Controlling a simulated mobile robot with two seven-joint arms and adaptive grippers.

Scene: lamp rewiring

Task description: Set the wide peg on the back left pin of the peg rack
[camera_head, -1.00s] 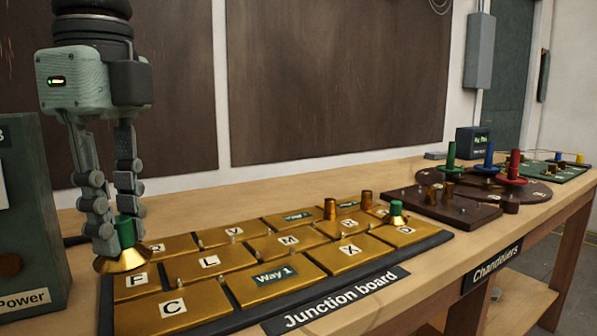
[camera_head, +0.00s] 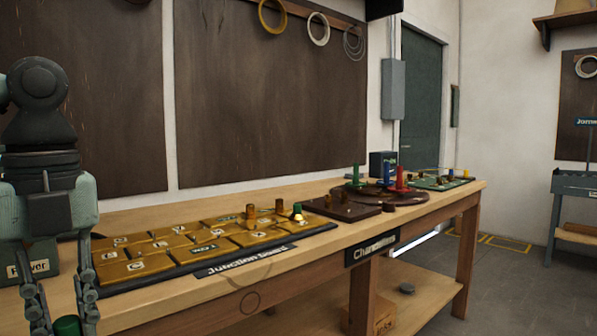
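My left gripper (camera_head: 60,318) is at the lower left, in front of the bench, with its fingertips near the bottom edge. A green-topped piece (camera_head: 67,326) is between its fingers, and its lower part is cut off by the frame. A dark square board (camera_head: 341,210) with small brown pegs lies on the bench right of the junction board; I cannot tell for sure that it is the peg rack, and its pins are too small to make out. I cannot tell which piece is the wide peg. My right gripper is not in view.
The junction board (camera_head: 190,262) carries brass tiles, two brass pegs and another green-topped piece (camera_head: 297,212). A dark round board (camera_head: 395,197) holds green, blue and red pegs. A green board (camera_head: 440,184) lies at the far end. Open floor (camera_head: 490,290) is on the right.

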